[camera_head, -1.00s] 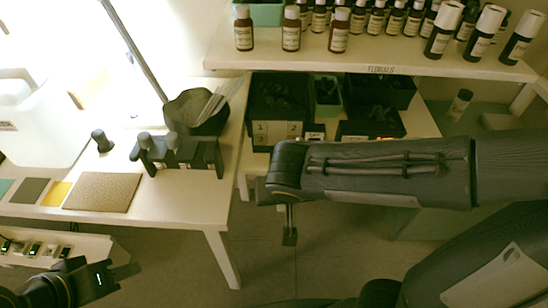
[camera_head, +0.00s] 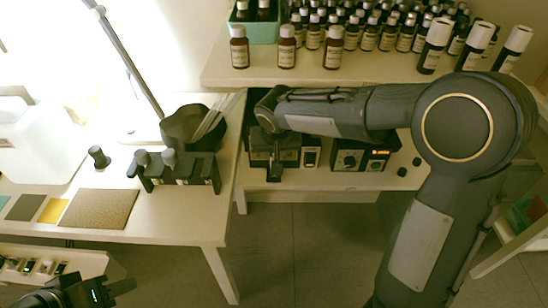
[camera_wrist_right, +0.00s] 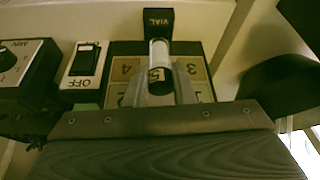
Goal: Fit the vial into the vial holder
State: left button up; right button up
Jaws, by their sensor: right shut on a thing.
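The vial (camera_wrist_right: 160,62) is a small clear tube with a dark lower part, seen in the right wrist view. My right gripper (camera_wrist_right: 165,85) is shut on it, with one finger on each side. Just beyond the vial is a black block labelled VIAL (camera_wrist_right: 158,18), the holder by its label; whether the vial touches it I cannot tell. In the head view my right gripper (camera_head: 273,170) is over the low table, and the vial cannot be made out there. My left gripper (camera_head: 118,288) is at the bottom left, away from these; its jaws are unclear.
A numbered tray (camera_wrist_right: 127,68) lies behind the vial. Beside it are a switch box marked OFF (camera_wrist_right: 85,62) and a knob box (camera_wrist_right: 22,68). A bottle shelf (camera_head: 370,68) is above. On the left table (camera_head: 190,215) stand a black rack (camera_head: 180,172) and a dark pot (camera_head: 190,125).

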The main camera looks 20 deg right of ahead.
jog(key=shift+w+d+f, duration=0.1)
jog(key=shift+w+f, duration=0.15)
jog(key=shift+w, duration=0.15)
jog(key=shift+f+b, duration=0.35)
jog(key=shift+f, duration=1.2)
jog(key=shift+f, duration=0.2)
jog(key=o, duration=0.9)
jog(key=shift+r, duration=0.1)
jog(key=shift+o, duration=0.2)
